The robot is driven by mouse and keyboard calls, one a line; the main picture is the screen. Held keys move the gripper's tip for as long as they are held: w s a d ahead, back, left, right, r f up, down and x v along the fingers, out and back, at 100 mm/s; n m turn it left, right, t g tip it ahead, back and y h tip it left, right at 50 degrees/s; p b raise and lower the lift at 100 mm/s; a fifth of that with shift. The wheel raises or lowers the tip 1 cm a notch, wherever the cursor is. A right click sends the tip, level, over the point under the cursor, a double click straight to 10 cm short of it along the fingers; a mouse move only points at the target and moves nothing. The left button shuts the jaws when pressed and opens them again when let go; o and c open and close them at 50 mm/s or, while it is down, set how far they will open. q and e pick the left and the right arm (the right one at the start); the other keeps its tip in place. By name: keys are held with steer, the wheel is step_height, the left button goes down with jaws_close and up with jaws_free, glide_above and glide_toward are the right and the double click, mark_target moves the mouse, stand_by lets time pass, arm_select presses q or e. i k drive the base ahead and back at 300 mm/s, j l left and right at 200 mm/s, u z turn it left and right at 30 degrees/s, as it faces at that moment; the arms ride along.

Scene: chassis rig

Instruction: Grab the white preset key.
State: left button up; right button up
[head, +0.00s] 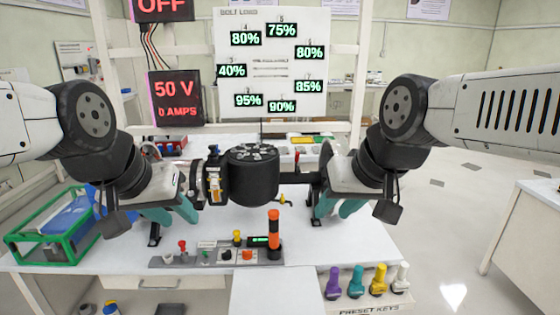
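The white preset key (400,278) stands upright at the right end of a row of keys on the holder labelled PRESET KEYS (370,309), at the lower right in the head view. A yellow key (378,280) stands just left of it. My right gripper (338,213), with teal fingers, hangs above the table, up and to the left of the white key and clear of it. Its fingers are apart with nothing seen between them. My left gripper (172,215) hangs over the left part of the table, far from the keys, its fingers also apart and empty.
A black cylindrical unit (252,175) on a rig stands between my arms. A control panel (215,257) with an orange-black handle (274,235) lies in front. A green-framed bin (50,228) is at left.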

mark_target(400, 285)
steer(key=z, duration=1.4)
steer(key=i+l+u, duration=0.15)
steer(key=i+l, duration=0.1)
steer(key=i, duration=0.1)
